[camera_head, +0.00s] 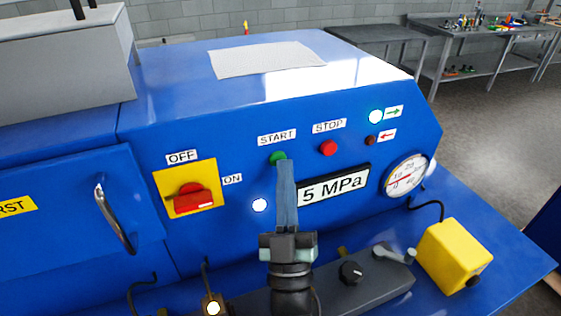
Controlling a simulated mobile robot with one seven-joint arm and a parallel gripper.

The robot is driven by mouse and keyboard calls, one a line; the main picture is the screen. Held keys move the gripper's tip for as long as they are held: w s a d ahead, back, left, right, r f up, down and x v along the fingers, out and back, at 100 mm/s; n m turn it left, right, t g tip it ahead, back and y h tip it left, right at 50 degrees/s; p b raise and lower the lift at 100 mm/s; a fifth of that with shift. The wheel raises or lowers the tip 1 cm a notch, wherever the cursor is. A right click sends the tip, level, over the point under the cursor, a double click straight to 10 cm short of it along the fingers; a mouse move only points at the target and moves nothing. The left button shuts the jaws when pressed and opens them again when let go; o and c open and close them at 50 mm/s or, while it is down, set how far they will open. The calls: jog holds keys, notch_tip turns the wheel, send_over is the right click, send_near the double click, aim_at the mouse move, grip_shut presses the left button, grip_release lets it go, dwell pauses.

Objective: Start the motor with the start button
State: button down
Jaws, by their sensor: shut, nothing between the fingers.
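The green start button (277,157) sits on the blue machine panel under the START label (277,138). My gripper (282,163) is shut and empty, its fingers pointing up the picture. Its tips overlap the lower right part of the button, so that part is hidden. I cannot tell whether the tips touch it. The red stop button (328,148) is to the right under the STOP label. The red rotary switch (192,199) on a yellow plate lies to the left, between the OFF and ON labels. A white lamp (260,205) glows below the start button.
A gauge (405,176) and a lit lamp (376,116) are at the right. A yellow box (455,256) and a grey control box with a knob (351,272) stand in front. A metal handle (113,218) sticks out at left.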

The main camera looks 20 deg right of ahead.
jog(key=shift+s, duration=0.95)
jog(key=s+p, duration=0.1)
jog(key=s, duration=0.4)
jog(key=shift+d, duration=0.1)
dwell(0.7)
